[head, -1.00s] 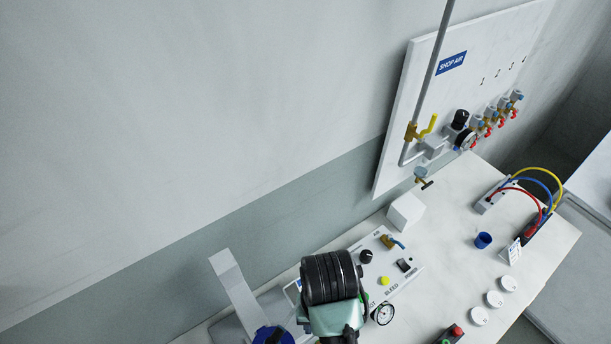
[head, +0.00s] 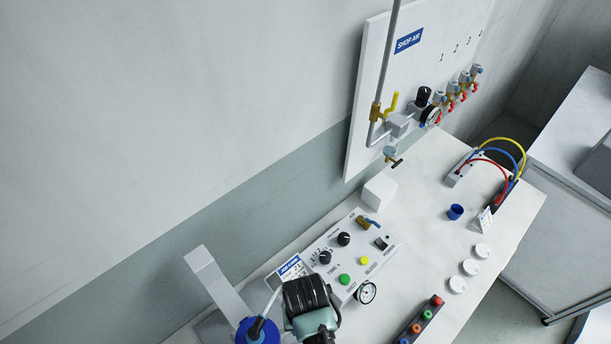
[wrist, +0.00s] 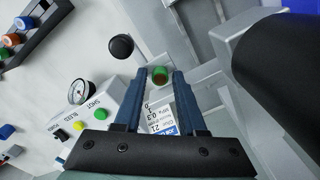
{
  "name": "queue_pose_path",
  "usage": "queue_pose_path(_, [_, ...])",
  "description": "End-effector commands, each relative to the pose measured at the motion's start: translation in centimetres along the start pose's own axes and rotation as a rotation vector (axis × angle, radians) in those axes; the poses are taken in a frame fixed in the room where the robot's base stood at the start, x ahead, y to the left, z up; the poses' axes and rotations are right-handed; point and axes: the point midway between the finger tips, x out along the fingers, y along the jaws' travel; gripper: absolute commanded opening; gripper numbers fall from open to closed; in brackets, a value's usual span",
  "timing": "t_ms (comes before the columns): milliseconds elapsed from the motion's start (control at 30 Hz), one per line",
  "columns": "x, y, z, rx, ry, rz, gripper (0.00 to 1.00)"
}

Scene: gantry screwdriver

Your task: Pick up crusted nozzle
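A small green piece with a reddish-brown, rough-looking end (wrist: 159,75) shows between my fingertips in the wrist view. It looks like the crusted nozzle, but I cannot tell for sure, nor how far below the fingertips it lies. My gripper (wrist: 159,86) has its two blue fingers apart, with visible space on both sides of the green piece. In the head view my arm's dark wrist (head: 306,296) is at the bottom edge, and the fingertips and the green piece are hidden or out of frame.
A control box (head: 345,255) with knobs, coloured buttons and a gauge (head: 366,292) stands beside my arm. A dark rack (head: 422,319) holds several coloured pieces. A blue-capped part (head: 257,332) and a pale post (head: 213,280) are to the left.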

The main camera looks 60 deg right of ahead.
Motion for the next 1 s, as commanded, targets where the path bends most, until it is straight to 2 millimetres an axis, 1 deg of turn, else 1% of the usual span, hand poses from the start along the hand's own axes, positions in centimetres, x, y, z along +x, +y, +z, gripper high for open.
queue_pose_path(167, [0.0, 0.0, 0.0, 0.0, 0.001, 0.0, 0.4])
queue_pose_path(200, [0.0, 0.0, 0.0, 0.0, 0.001, 0.0, 0.36])
queue_pose_path(267, [0.0, 0.0, 0.0, -0.001, 0.001, 0.0, 0.26])
queue_pose_path(400, [0.0, 0.0, 0.0, -0.001, 0.001, 0.0, 0.0])
queue_pose_path(833, [-0.1, 0.0, 0.0, -0.001, 0.001, 0.0, 0.0])
queue_pose_path(1000, [-1.1, 0.0, -0.1, -0.001, 0.003, 0.0, 0.0])
